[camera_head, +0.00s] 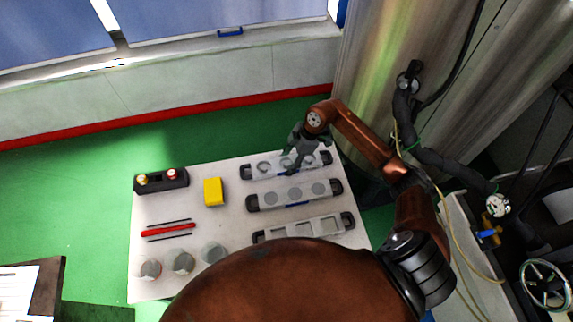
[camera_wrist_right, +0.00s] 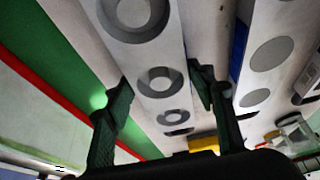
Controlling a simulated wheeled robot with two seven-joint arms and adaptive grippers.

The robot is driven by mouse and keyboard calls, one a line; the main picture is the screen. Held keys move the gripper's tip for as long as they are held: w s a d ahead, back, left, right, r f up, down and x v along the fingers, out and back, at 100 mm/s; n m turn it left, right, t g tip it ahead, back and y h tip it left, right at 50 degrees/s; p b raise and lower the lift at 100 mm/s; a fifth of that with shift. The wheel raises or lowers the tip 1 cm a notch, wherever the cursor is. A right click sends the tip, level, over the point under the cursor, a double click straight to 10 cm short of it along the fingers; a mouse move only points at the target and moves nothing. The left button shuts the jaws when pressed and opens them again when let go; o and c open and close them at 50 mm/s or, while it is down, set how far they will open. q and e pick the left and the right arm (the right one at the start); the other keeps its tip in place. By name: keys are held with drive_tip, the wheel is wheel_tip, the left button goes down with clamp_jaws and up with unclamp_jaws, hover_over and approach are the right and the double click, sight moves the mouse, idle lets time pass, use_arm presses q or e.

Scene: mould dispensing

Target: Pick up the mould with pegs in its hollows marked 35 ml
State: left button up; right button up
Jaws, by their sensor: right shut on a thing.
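The mould with pegs in its hollows (camera_head: 262,166) is the farthest of three long pale moulds with dark end handles. Its ring-shaped hollows with a peg in the middle show clearly in the right wrist view (camera_wrist_right: 154,62). My right gripper (camera_head: 293,162) reaches down over its middle and is shut on it. In the right wrist view the two fingers (camera_wrist_right: 160,82) stand on either side of this mould. I cannot tell whether it is off the table. No 35 ml marking is legible. My left gripper is not in view.
The white table (camera_head: 225,228) also bears a yellow block (camera_head: 213,191), a dark box with knobs (camera_head: 150,184), a red tool (camera_head: 168,230) and grey cups (camera_head: 181,261).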

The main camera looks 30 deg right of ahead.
clamp_jaws()
drive_tip(key=shift+r, duration=0.1)
drive_tip(key=shift+w+r, duration=0.1)
